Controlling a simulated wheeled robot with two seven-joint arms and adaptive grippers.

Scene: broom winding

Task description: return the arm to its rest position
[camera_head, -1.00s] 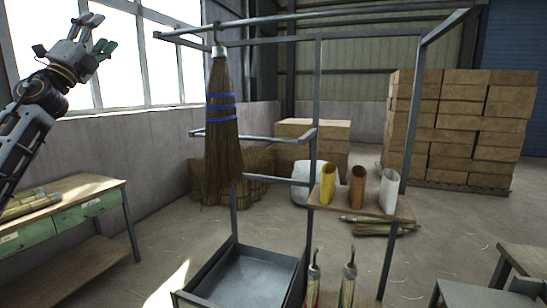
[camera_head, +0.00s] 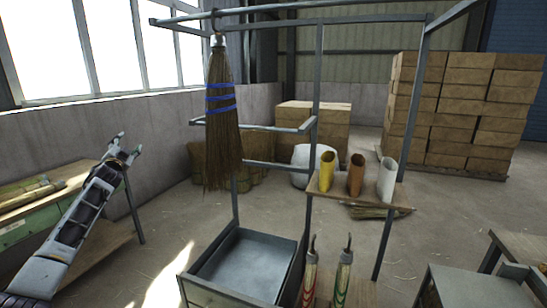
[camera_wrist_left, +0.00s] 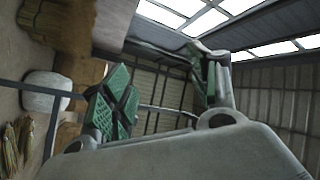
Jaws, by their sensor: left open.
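My left arm comes in from the left in the head view, and its gripper (camera_head: 127,150) is raised in front of the grey wall, above the far end of the workbench. The gripper is open and empty. In the left wrist view its two green-padded fingers (camera_wrist_left: 160,100) stand apart with nothing between them. The broom (camera_head: 222,120), with blue bands, hangs upright from the top bar of the metal rack, to the right of the gripper and apart from it. My right gripper is not in view.
The metal rack (camera_head: 318,90) stands in the middle, with a grey tray (camera_head: 245,265) low down and a small shelf (camera_head: 345,193) of yellow, brown and white tubes. A workbench (camera_head: 90,178) is at left. Stacked boxes (camera_head: 460,115) stand at the back right.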

